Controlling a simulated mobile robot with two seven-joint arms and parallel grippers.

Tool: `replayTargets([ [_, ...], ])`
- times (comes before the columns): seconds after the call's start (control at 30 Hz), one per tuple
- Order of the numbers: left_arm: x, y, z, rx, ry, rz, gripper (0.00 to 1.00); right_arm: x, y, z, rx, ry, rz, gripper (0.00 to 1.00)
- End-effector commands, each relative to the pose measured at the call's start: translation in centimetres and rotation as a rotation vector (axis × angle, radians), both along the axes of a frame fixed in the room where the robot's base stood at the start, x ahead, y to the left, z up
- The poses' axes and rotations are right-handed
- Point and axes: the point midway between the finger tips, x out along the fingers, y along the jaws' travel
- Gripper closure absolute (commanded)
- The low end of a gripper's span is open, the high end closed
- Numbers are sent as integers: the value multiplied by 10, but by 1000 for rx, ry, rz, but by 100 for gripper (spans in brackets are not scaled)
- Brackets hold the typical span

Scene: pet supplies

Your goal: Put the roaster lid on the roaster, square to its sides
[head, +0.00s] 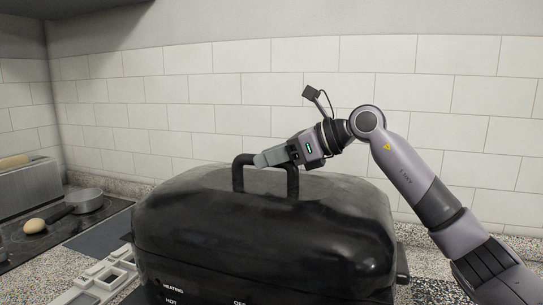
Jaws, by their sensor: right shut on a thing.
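The black, domed roaster lid (265,205) fills the lower middle of the head view. It is over the black roaster (205,290), whose front shows the words "HEATING" and "HOT" at the bottom edge of the picture. I cannot tell whether the lid rests fully on the rim or sits exactly square. My right gripper (268,158) comes from the right and is shut on the lid's arched handle (291,180) at its top bar. The roaster's lower part is cut off by the picture edge. My left gripper is not in view.
A saucepan (84,201) and a round pale item (34,226) are on the dark cooktop at left. A toaster (25,190) stands behind them at the left edge. A pale sectioned tray (100,278) lies close to the roaster's left. A tiled wall (250,110) rises behind.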

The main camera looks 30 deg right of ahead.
Motion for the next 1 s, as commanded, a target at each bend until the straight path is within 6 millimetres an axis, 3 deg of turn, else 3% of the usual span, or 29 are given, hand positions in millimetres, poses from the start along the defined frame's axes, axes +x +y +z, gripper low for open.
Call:
replayTargets([
  [0.33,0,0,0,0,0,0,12,0,0,4,5,-11,-1,100],
  [0.37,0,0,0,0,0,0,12,0,0,4,5,-11,-1,60],
  [0.4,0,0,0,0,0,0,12,0,0,4,5,-11,-1,47],
  [0.43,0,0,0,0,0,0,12,0,0,4,4,-10,0,40],
  [0.77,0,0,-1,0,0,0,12,-2,-2,-3,-3,6,-1,40],
  [1.0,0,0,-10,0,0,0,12,-25,-24,12,-1,-2,-3,40],
])
